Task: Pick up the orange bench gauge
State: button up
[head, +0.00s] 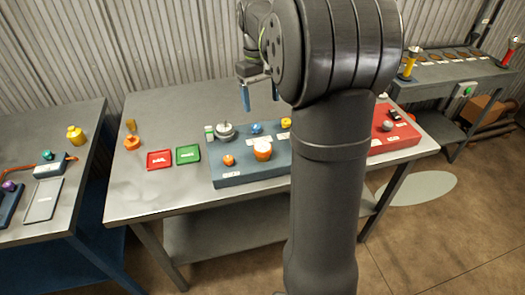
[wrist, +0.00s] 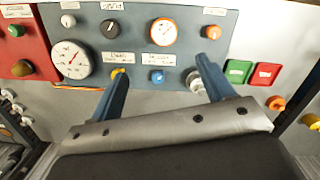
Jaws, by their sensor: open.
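The orange bench gauge (head: 262,151), a round body with a pale dial, sits on the blue-grey panel (head: 225,177) on the middle table. In the wrist view the gauge (wrist: 163,31) shows its white dial and orange rim near the top centre, beyond the fingertips. My gripper (head: 260,94) is open and empty above the panel, its blue fingers pointing down. In the wrist view my gripper (wrist: 162,70) has its fingers spread apart, with a blue knob (wrist: 157,76) seen between them. Nothing is held. The arm hides part of the panel in the head view.
A small orange knob (head: 228,160) is beside the gauge. A large white dial (wrist: 72,60) is also on the panel. Red (head: 160,159) and green (head: 188,154) trays lie left of it, with an orange object (head: 132,143) beyond. A red panel (head: 390,138) is at the right.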

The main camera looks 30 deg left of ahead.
jog(key=n, duration=0.1)
send_over(262, 146)
jog(key=f, duration=1.2)
jog(key=shift+w+d, duration=0.2)
jog(key=shift+w, duration=0.05)
jog(key=shift+s+a+f, duration=0.1)
jog(key=shift+s+f, duration=0.05)
jog(key=shift+f, duration=1.25)
jog(key=shift+s+f, duration=0.15)
jog(key=shift+f, duration=1.25)
jog(key=c, duration=1.2)
jog(key=shift+r, duration=0.15)
